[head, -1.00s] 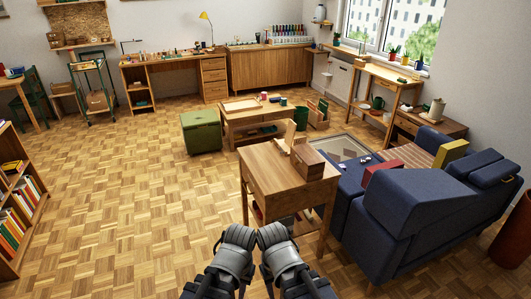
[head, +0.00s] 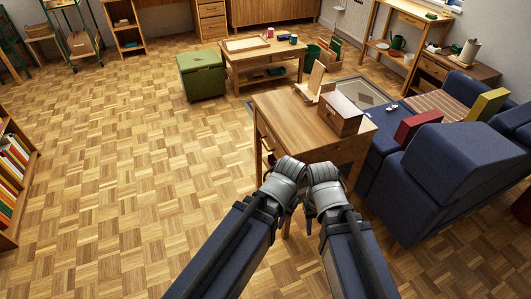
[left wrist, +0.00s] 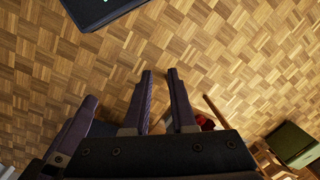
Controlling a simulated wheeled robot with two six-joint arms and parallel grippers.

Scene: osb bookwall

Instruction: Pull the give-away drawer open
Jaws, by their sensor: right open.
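A small wooden table (head: 290,118) stands ahead of me in the head view. Its left side has what looks like a drawer front (head: 264,133), apparently closed; I see no label, and my left wrist covers its near end. My left gripper (head: 290,172) and right gripper (head: 322,172) are side by side at the table's near edge, fingertips largely hidden. The left wrist view shows my left gripper's fingers (left wrist: 160,75) apart with nothing between them, above the parquet. My right gripper is open. I cannot tell whether either touches the table.
A wooden box (head: 340,112) sits on the table top. A blue sofa (head: 440,165) stands close at right. A green pouffe (head: 201,76) and a low table (head: 240,65) are farther back. A bookshelf (head: 14,180) is at far left. The floor at left is clear.

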